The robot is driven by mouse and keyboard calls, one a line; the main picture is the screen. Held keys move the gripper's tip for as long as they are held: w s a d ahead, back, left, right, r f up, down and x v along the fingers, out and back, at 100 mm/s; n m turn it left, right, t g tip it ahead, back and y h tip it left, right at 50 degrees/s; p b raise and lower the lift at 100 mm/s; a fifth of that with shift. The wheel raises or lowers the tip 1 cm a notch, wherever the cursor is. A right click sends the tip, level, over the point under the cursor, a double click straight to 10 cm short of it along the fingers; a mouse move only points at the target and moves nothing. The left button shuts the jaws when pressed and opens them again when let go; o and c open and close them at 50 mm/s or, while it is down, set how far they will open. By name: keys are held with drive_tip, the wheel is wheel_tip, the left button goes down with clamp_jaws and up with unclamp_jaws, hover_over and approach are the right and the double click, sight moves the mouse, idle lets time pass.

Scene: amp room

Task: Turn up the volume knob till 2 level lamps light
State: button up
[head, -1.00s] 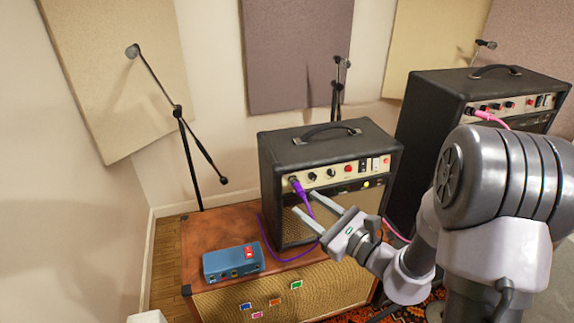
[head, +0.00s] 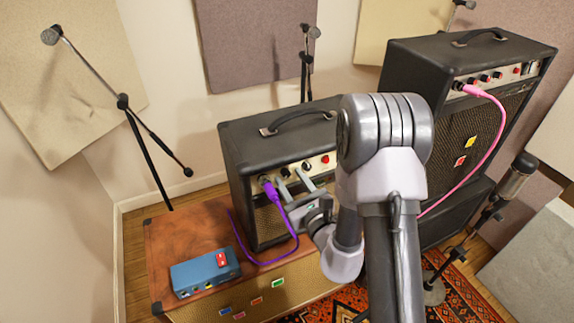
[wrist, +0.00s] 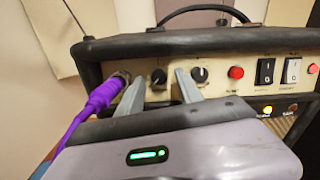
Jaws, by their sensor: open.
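The small black amplifier (head: 245,160) has a cream control panel. In the head view my gripper (head: 291,178) is at the panel's front. Below the switches a yellow lamp (wrist: 267,111) glows, and a dimmer lamp (wrist: 293,109) sits right of it. Other lamps may be hidden behind my gripper.
A purple cable plug (wrist: 104,92) sits in the panel close left of my fingers. Right are a red button (wrist: 236,72) and rocker switches (wrist: 265,71). A blue pedal box (head: 205,271) stands on the brown cabinet (head: 180,235). A taller amplifier (head: 420,75) stands right.

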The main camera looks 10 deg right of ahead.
drive_tip(key=shift+w+a, duration=0.15)
drive_tip(key=shift+w, duration=0.25)
drive_tip(key=shift+s, duration=0.1)
drive_tip(key=shift+c, duration=0.2)
clamp_jaws()
drive_tip(key=shift+r+m, duration=0.1)
drive_tip(key=shift+m, duration=0.2)
drive_tip(key=m+h+p, duration=0.1)
drive_tip(key=m+p, duration=0.1)
drive_tip(key=m, duration=0.1)
drive_tip(key=m+h+p, duration=0.1)
drive_tip(key=m+p, duration=0.1)
drive_tip(key=shift+a+r+m+p, duration=0.1)
drive_tip(key=shift+r+m+p, duration=0.1)
drive_tip(key=shift+m+p, duration=0.2)
drive_tip(key=shift+f+m+h+p, duration=0.1)
drive_tip(key=shift+m+h+p, duration=0.2)
drive_tip(key=shift+m+p, duration=1.15)
drive_tip(key=shift+m, duration=0.25)
